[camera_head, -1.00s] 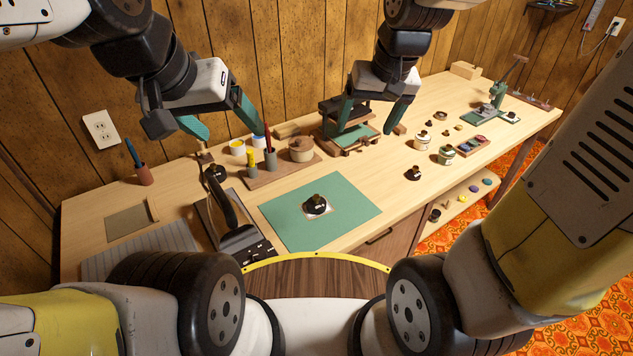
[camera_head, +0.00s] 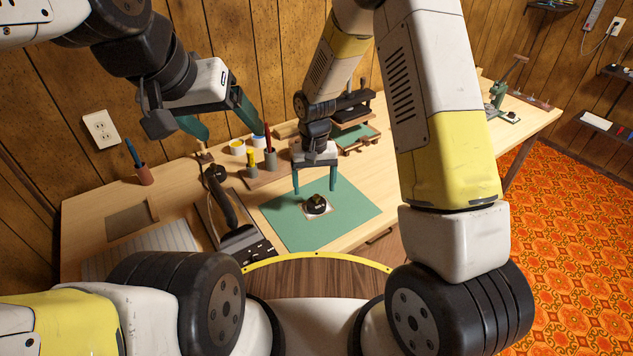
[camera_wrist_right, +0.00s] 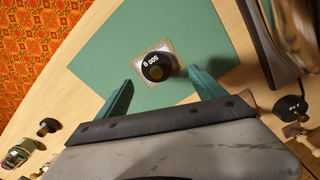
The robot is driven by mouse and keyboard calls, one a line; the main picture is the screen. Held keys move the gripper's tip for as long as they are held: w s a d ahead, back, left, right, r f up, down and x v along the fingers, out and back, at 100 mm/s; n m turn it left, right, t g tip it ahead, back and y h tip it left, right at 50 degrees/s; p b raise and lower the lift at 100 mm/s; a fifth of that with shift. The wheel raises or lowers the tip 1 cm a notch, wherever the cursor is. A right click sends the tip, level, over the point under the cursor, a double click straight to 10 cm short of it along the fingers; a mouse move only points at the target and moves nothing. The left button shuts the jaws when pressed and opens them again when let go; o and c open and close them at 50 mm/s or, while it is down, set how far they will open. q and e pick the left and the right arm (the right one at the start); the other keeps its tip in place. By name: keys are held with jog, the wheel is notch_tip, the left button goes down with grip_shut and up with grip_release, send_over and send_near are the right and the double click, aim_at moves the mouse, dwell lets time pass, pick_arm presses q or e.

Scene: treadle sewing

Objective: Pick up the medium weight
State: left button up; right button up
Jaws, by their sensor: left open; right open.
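A black weight with a brass knob and white "500 g" marking (camera_head: 316,205) stands upright on a small pale square with an orange border, on the green mat (camera_head: 285,228). It also shows in the right wrist view (camera_wrist_right: 155,68). My right gripper (camera_head: 315,188) is open, pointing down just above and behind this weight. In the right wrist view the weight lies ahead, between the lines of the open fingers (camera_wrist_right: 160,88), not touched. Other black weights show in the right wrist view, one at the left (camera_wrist_right: 47,127) and one at the right (camera_wrist_right: 291,105). My left gripper (camera_head: 230,130) is open and empty.
A black-handled tool (camera_head: 222,200) lies left of the mat. A wooden board with pots and upright tools (camera_head: 265,170) stands behind it. A press (camera_head: 352,110) stands at the back. My right arm hides much of the table's right part.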

aim_at(317, 195)
jog(key=f, duration=0.6)
jog(key=shift+d+f, duration=0.2)
jog(key=shift+d, duration=0.1)
jog(key=shift+c, duration=0.2)
grip_shut()
